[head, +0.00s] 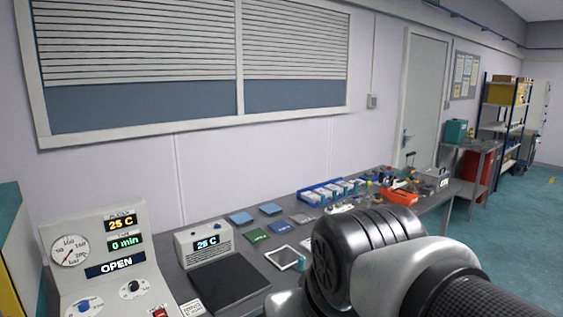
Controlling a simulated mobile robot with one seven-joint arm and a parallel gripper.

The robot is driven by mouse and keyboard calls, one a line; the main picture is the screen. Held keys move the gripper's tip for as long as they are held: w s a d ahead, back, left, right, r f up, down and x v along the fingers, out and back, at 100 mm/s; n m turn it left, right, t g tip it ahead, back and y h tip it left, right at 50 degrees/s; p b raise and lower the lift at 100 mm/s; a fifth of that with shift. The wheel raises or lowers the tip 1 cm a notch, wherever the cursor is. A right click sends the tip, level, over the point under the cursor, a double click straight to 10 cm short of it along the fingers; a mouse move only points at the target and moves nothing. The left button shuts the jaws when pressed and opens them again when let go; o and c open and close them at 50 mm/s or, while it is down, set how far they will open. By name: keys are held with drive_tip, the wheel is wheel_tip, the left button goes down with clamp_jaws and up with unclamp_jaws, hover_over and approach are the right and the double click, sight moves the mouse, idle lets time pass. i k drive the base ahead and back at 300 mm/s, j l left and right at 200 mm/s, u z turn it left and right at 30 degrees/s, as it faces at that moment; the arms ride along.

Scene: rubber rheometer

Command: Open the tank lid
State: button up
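No tank lid that I can make out is in the head view. A grey control panel (98,282) stands at the lower left, with a round gauge (69,251) and displays reading 25 C and 0 min. A dark sign (115,266) on it reads OPEN. The panel also has two knobs and a red switch (160,313). My arm's dark and grey links fill the lower right, but my gripper is out of view.
A long grey bench (178,282) along the wall holds a small 25 C instrument (187,248), a dark plate (222,283), coloured sheets and blue bins (311,196). My arm covers part of the bench. Teal floor (510,225) is clear at the right, before a shelf rack (505,103).

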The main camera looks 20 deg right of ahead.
sight(429, 171)
drive_tip(key=z, duration=1.5)
drive_tip(key=i+l+z, duration=0.2)
drive_tip(key=i, duration=0.2)
drive_tip(key=i+j+z, duration=0.1)
drive_tip(key=i+z, duration=0.15)
drive_tip(key=i, duration=2.85)
drive_tip(key=i+u, duration=0.25)
drive_tip(key=i, duration=0.2)
drive_tip(key=i+l+u, duration=0.2)
drive_tip(key=i, duration=0.2)
drive_tip(key=i+l+u, duration=0.25)
drive_tip(key=i, duration=0.2)
drive_tip(key=i+l+u, duration=0.2)
drive_tip(key=i, duration=0.2)
